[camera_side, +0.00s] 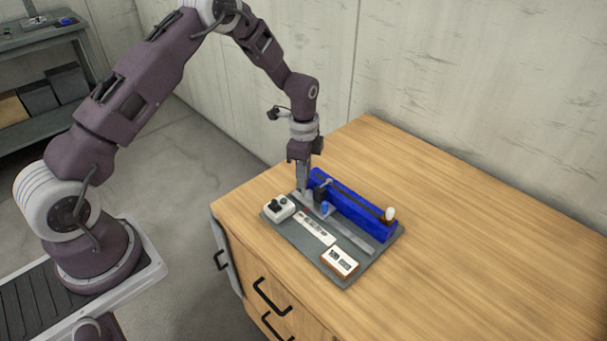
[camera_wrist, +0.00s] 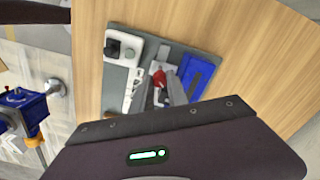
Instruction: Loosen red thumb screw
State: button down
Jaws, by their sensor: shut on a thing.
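The red thumb screw (camera_wrist: 159,77) shows in the wrist view, at the tips of my gripper's fingers. My gripper (camera_wrist: 163,87) is shut on it, and the fingers cover part of the screw. In the side view my gripper (camera_side: 305,190) points down at the left end of the blue rail body (camera_side: 354,210), and I cannot make out the screw there. The blue body also shows in the wrist view (camera_wrist: 197,74), right of the screw. A dark block (camera_side: 320,194) and a small blue part (camera_side: 325,208) sit beside the fingers.
The fixture's grey base plate (camera_side: 297,240) lies on the wooden bench top (camera_side: 480,240). A white box with a black knob (camera_side: 279,207), a scale strip (camera_side: 316,229) and a small display box (camera_side: 340,262) are on it. A white knob (camera_side: 390,214) caps the rail's right end. The bench is clear to the right.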

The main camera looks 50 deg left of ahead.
jog(key=n, duration=1.4)
jog(key=shift+n, duration=0.3)
jog(key=n, duration=1.2)
jog(key=shift+n, duration=0.3)
jog(key=c, duration=1.3)
grip_release()
